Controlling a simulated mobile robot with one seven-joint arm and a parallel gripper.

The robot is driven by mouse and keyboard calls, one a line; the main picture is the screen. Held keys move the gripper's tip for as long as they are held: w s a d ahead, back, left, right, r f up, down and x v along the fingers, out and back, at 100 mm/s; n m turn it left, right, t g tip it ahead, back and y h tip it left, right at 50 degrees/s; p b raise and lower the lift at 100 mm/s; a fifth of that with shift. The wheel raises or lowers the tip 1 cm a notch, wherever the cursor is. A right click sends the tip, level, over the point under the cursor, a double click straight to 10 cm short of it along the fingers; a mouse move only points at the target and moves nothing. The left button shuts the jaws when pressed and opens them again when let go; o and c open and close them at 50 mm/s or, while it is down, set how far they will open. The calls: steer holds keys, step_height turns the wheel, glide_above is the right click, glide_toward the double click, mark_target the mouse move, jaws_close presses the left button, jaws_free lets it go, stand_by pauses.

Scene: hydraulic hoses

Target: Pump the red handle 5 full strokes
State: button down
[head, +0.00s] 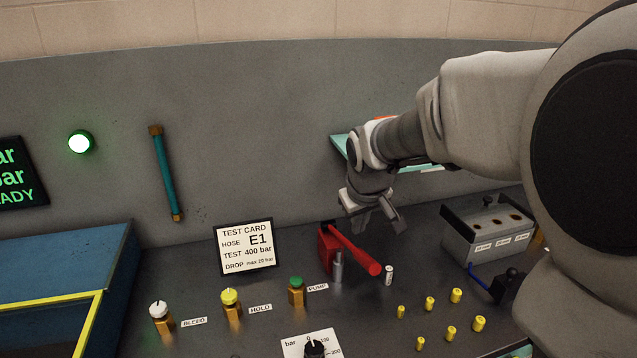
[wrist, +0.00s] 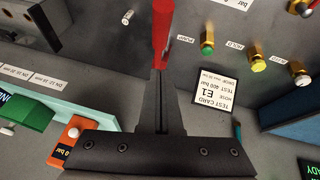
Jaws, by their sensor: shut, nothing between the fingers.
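The red handle (head: 354,250) is a bar that slopes down toward the front right from a red pump block (head: 326,249) on the bench. A metal cylinder (head: 338,266) stands under it. My gripper (head: 364,224) is just above and behind the handle in the head view, shut and empty. In the wrist view the red handle (wrist: 162,35) lies beyond the tips of my shut fingers (wrist: 161,74). I cannot tell whether the fingertips touch it. The pump block is hidden in the wrist view.
A green-capped valve (head: 296,291) marked PUMP, a yellow HOLD valve (head: 231,303) and a white BLEED valve (head: 160,316) stand front left. A test card (head: 245,247) stands behind them. Several yellow fittings (head: 451,330) and a grey box (head: 487,230) are at right.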

glide_above(361, 254)
steer(key=s, duration=0.1)
steer(key=f, duration=0.4)
steer(key=shift+s+a+f, duration=0.1)
steer(key=shift+s+a, duration=0.1)
steer(key=shift+a, duration=0.05)
steer(key=shift+s+d+f, duration=0.15)
steer(key=shift+s+f, duration=0.05)
steer(key=shift+f, duration=0.5)
